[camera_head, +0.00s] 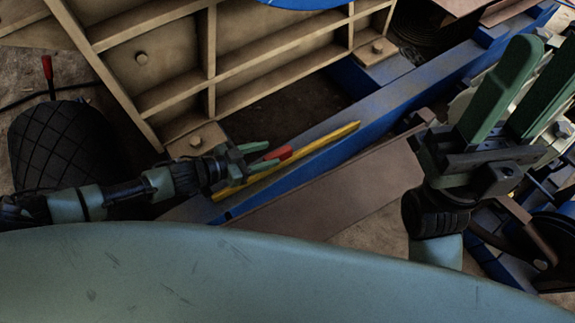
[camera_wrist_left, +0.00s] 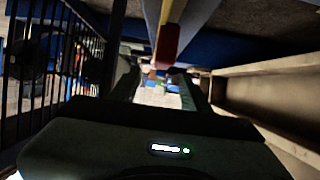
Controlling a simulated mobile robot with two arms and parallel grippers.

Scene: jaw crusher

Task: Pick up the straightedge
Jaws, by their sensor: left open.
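The straightedge, a long thin yellow bar (camera_head: 318,147), lies slanted along the blue beam, with a red block (camera_head: 284,153) at its side that looks like a grip. My left gripper (camera_head: 271,154) is open, its green fingers close to the red block; I cannot tell whether they touch it. In the left wrist view the red block (camera_wrist_left: 168,43) hangs at the end of the yellow strip (camera_wrist_left: 165,14), ahead of the open fingers of the left gripper (camera_wrist_left: 162,88). My right gripper (camera_head: 545,48) is open and empty, large and close at the right.
The blue beam (camera_head: 385,108) runs diagonally beneath the straightedge. A brown plate (camera_head: 330,195) lies in front of it. A ribbed tan frame (camera_head: 165,75) with bolts stands behind my left arm. A patterned dark cylinder (camera_head: 62,150) is at the left.

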